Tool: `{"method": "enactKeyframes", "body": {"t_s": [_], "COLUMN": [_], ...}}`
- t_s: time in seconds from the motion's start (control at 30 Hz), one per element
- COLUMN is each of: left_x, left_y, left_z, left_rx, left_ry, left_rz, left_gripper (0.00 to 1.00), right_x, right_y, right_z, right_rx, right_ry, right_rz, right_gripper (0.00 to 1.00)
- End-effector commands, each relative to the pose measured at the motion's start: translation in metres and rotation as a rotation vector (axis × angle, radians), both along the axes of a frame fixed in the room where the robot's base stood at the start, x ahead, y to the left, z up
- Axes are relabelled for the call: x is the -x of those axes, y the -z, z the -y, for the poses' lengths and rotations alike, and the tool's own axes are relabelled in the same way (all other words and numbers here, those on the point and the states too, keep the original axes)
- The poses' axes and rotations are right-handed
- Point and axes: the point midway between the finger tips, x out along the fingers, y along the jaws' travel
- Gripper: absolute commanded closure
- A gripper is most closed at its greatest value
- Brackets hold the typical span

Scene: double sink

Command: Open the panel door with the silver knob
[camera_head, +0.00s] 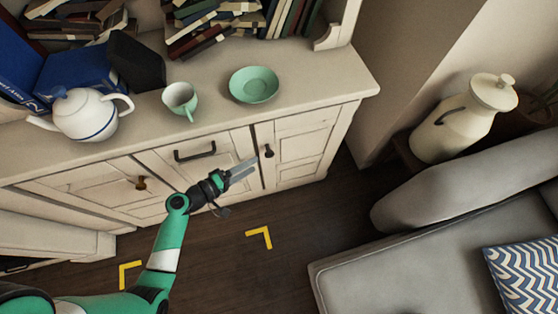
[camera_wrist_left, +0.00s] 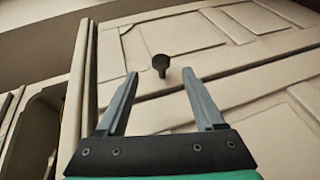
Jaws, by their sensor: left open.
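The cream cabinet has a right panel door (camera_head: 300,145) with a small dark knob (camera_head: 268,150) near its left edge. This door looks closed. The knob looks dark rather than silver; a dark knob also shows in the left wrist view (camera_wrist_left: 160,63). My left gripper (camera_head: 255,166) is open and empty, with its fingers pointing toward the right door's knob. In the left wrist view the knob appears between and just beyond the two fingertips, and no contact shows. A left panel door (camera_head: 85,190) has a dark bronze knob (camera_head: 140,183). My right gripper is not in view.
A middle front panel carries a dark bar handle (camera_head: 194,151). On the cabinet top stand a white teapot (camera_head: 88,115), a green cup (camera_head: 180,99) and a green saucer (camera_head: 254,85). A grey sofa (camera_head: 430,250) is at the right.

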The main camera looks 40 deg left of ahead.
Motion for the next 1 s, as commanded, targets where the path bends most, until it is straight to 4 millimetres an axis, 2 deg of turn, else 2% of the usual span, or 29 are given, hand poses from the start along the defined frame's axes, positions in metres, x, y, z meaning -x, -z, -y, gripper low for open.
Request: {"method": "enactKeyframes", "body": {"t_s": [0.03,0.27,0.37,0.73,0.83,1.0], "left_x": [0.0,-0.005,-0.018,-0.093,-0.105,-0.112], "left_y": [0.007,0.005,0.01,0.029,0.031,0.031], "left_z": [-0.003,-0.003,-0.001,0.011,0.013,0.014], "left_rx": [-0.001,-0.003,-0.006,-0.005,-0.005,-0.004], "left_ry": [-0.007,-0.006,-0.004,-0.006,-0.006,-0.008], "left_rz": [0.002,0.002,0.002,0.005,0.004,0.003], "left_gripper": [0.3,0.3,0.3,0.3,0.3,0.3], "right_x": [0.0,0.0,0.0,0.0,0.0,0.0], "right_y": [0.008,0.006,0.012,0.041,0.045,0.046], "right_z": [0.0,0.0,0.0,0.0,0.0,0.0], "right_rx": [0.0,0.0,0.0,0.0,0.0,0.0], "right_ry": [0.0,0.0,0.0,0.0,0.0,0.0], "right_rz": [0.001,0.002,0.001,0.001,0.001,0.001], "right_gripper": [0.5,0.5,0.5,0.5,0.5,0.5]}}
